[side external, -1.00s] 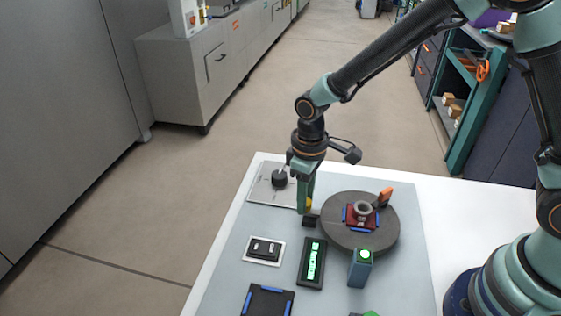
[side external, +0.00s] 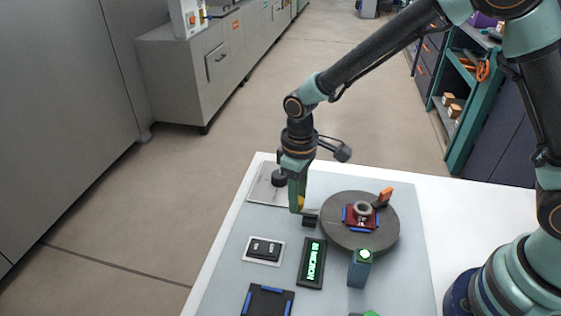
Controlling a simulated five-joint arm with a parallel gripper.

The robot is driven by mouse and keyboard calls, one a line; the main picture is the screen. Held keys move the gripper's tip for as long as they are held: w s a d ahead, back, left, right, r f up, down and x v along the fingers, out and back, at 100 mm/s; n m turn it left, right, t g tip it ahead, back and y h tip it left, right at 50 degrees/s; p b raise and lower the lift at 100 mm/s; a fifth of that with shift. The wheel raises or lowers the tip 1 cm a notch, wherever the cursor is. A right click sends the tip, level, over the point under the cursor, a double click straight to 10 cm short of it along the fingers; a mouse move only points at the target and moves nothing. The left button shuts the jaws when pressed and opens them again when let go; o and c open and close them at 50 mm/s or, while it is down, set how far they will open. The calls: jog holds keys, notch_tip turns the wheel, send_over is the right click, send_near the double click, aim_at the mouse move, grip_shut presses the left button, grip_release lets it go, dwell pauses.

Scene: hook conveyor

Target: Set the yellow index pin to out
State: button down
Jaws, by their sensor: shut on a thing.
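The yellow index pin (side external: 301,202) shows as a small yellow patch at my gripper's fingertips, partly hidden by the green fingers. My gripper (side external: 297,207) points down and is shut on the pin. A small black block (side external: 310,220) sits just right of and below the fingertips, at the left edge of the round dark turntable (side external: 338,236). The view is too small to tell whether the pin's shaft is clear of the turntable.
The turntable carries a red block (side external: 349,222) with a grey ring (side external: 363,208) and an orange tab (side external: 386,195). In front stand a green-lit display (side external: 313,263), a switch panel (side external: 249,258), a blue post with a lit button (side external: 358,272) and a dark tray (side external: 250,303).

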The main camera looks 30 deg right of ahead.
jog(key=c, duration=0.9)
grip_release()
jog(key=shift+w+a+r, duration=0.1)
jog(key=shift+w+a, duration=0.15)
jog(key=o, duration=0.4)
jog(key=shift+c, duration=0.2)
jog(key=shift+d, duration=0.1)
jog(key=shift+s, duration=0.1)
notch_tip(320, 180, up, 12)
